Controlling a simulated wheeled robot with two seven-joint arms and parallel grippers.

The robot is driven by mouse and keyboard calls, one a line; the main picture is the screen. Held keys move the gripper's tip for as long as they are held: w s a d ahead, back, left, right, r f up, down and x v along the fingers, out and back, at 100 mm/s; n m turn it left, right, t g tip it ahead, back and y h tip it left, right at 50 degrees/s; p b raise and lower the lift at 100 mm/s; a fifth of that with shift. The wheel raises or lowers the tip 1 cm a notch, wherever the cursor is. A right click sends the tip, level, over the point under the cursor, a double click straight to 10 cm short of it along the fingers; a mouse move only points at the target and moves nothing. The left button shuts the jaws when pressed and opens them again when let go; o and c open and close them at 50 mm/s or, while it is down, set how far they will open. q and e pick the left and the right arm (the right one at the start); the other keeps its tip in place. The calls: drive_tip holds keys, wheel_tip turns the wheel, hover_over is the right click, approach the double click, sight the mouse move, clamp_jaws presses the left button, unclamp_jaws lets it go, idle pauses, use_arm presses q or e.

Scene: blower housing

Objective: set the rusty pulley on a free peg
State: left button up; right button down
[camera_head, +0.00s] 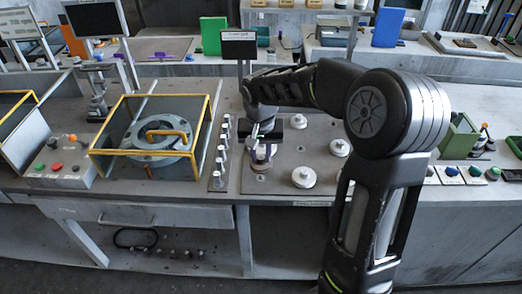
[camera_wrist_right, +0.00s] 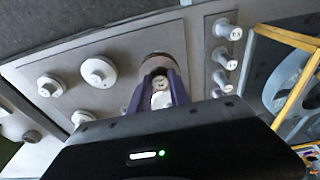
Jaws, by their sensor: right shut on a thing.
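The rusty pulley (camera_wrist_right: 157,58) shows as a brownish disc at the tips of my right gripper (camera_wrist_right: 160,88) in the wrist view. In the head view, my right gripper (camera_head: 262,152) points down at the near left part of the grey board (camera_head: 270,188), its purple fingers shut on the pulley (camera_head: 259,166). The pulley is low over the board; I cannot tell whether it touches it or sits around a peg. A pale round part shows between the fingers. White pulleys (camera_head: 304,177) stand on the board to the right. My left gripper is not in view.
A strip of upright white pegs (camera_head: 220,165) runs along the board's left side. A yellow-edged case (camera_head: 150,176) with a grey round housing (camera_head: 158,158) stands further left. My right arm hides part of the board.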

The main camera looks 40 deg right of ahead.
sight(261, 163)
drive_tip(key=shift+f+b, duration=0.85)
drive_tip(key=shift+f, duration=0.65)
drive_tip(key=shift+f, duration=0.1)
drive_tip(key=shift+f+b, duration=0.15)
drive_tip(key=shift+b, duration=0.25)
drive_tip(key=shift+f+b, duration=0.3)
drive_tip(key=shift+f, duration=0.1)
drive_tip(key=shift+f, duration=0.15)
idle(0.4)
drive_tip(key=shift+f+b, duration=0.35)
drive_tip(key=shift+b, duration=0.1)
